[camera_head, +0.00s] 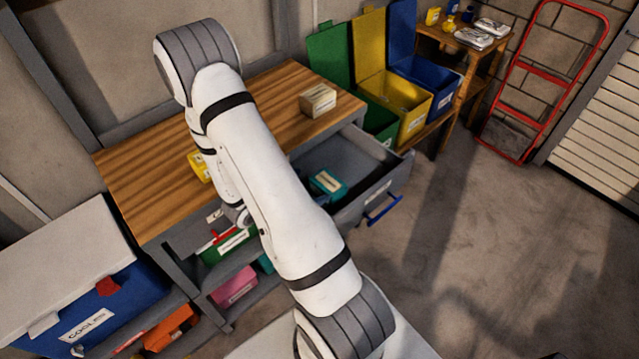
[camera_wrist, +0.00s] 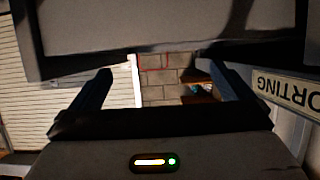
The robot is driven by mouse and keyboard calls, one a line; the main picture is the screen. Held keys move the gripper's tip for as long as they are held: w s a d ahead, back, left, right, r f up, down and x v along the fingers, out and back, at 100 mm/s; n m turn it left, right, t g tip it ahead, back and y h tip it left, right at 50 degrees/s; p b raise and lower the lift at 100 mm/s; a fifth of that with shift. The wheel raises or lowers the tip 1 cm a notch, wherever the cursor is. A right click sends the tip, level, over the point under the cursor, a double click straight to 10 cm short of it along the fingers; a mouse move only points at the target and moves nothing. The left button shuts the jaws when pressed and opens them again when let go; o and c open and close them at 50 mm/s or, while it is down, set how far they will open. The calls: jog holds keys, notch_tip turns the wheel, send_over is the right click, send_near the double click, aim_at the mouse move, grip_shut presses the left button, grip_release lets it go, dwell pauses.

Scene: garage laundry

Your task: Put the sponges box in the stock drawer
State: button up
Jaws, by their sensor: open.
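The labels on the small boxes are too small to read, so I cannot tell which is the sponges box. A cream box (camera_head: 318,100) stands on the wooden bench top, and a yellow box (camera_head: 200,166) is partly hidden by my arm. A teal box (camera_head: 327,184) lies inside the open grey drawer (camera_head: 376,190) with a blue handle; the drawer's label is unreadable, so I cannot confirm it is the stock drawer. My gripper (camera_wrist: 156,72) is open and empty in the wrist view, with blue fingers apart. In the head view it is hidden by my arm.
Lower shelves hold a green box (camera_head: 228,243) and a pink box (camera_head: 235,287). A blue cooler (camera_head: 95,310) stands at left. Green, yellow and blue lidded bins (camera_head: 402,105) stand behind the drawer. A red hand truck (camera_head: 540,78) leans at the wall. The floor at right is clear.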

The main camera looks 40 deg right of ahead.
jog(key=shift+v, duration=1.45)
